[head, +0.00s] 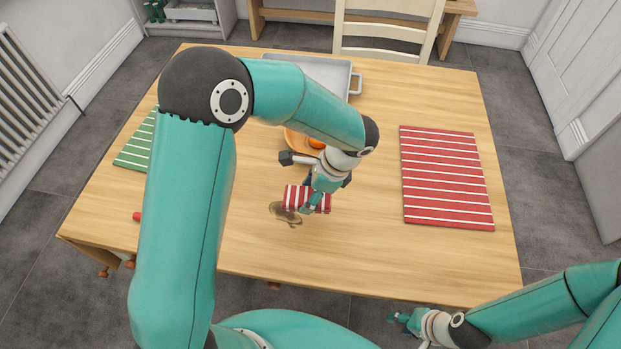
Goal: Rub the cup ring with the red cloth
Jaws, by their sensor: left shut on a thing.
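The red cloth (293,196), red with white stripes, is under my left gripper (309,207) near the middle of the wooden table (370,260). My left gripper is shut on the cloth, which hangs at or just over the tabletop. A brown stain, the cup ring (283,215), shows on the wood beside and below the cloth; part of it is covered. I cannot tell whether the cloth touches the wood. My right gripper (399,317) is low at the front, off the table's front edge, and its fingers are too small to read.
A red striped mat (447,185) lies on the right. A green striped mat (135,150) is at the left, partly behind my arm. A grey tray (330,70) and an orange plate (294,140) are behind my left arm. A cream chair (385,35) stands at the far edge.

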